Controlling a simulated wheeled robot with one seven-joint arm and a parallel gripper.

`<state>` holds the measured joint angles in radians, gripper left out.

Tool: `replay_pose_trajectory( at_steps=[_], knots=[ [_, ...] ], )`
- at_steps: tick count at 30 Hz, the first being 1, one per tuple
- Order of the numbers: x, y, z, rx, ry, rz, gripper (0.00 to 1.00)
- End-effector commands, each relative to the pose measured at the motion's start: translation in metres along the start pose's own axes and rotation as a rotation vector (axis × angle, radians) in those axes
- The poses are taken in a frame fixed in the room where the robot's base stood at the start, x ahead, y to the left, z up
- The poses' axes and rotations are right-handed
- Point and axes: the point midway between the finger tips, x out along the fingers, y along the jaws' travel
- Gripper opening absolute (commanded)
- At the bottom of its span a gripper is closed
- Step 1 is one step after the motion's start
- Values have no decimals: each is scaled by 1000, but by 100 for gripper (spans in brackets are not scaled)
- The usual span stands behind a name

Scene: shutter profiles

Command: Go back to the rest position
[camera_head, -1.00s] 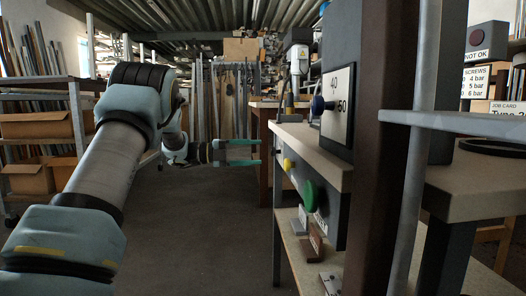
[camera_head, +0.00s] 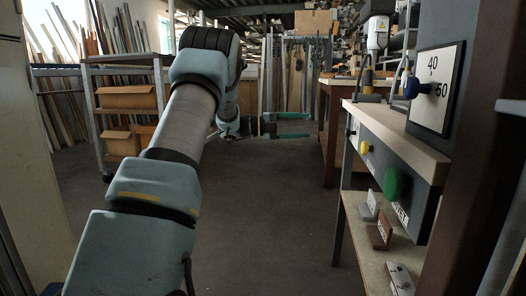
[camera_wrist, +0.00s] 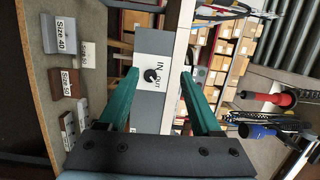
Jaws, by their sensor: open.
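My gripper (camera_head: 309,125) is open and empty at the end of my outstretched arm. In the head view its two green fingers point right, in front of the far racks and left of the workbench (camera_head: 400,139). In the wrist view my gripper (camera_wrist: 160,73) shows its green fingers apart, with nothing between them.
The bench front has a green button (camera_head: 396,184) and a yellow button (camera_head: 364,147). Size blocks (camera_head: 378,236) lie on the lower shelf. A rack with cardboard boxes (camera_head: 127,97) stands left. The middle floor is clear.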

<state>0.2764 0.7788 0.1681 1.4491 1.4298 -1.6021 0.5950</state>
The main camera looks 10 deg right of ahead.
Motion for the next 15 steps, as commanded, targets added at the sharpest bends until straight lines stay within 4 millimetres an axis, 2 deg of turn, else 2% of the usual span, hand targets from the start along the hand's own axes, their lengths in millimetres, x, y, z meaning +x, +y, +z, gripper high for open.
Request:
replay_pose_trajectory(
  at_steps=[1, 4, 6, 8, 11, 14, 15],
  knots=[
    [-8, -10, 12, -41, -116, -13, 66],
    [-33, -21, 42, -175, -396, -47, 66],
    [-60, -21, 57, -295, -595, -75, 66],
    [-87, -16, 64, -410, -759, -100, 66],
    [-137, 4, 59, -624, -1023, -140, 66],
    [-186, 36, 31, -863, -1271, -176, 66],
    [-204, 51, 14, -965, -1366, -190, 66]
  ],
)
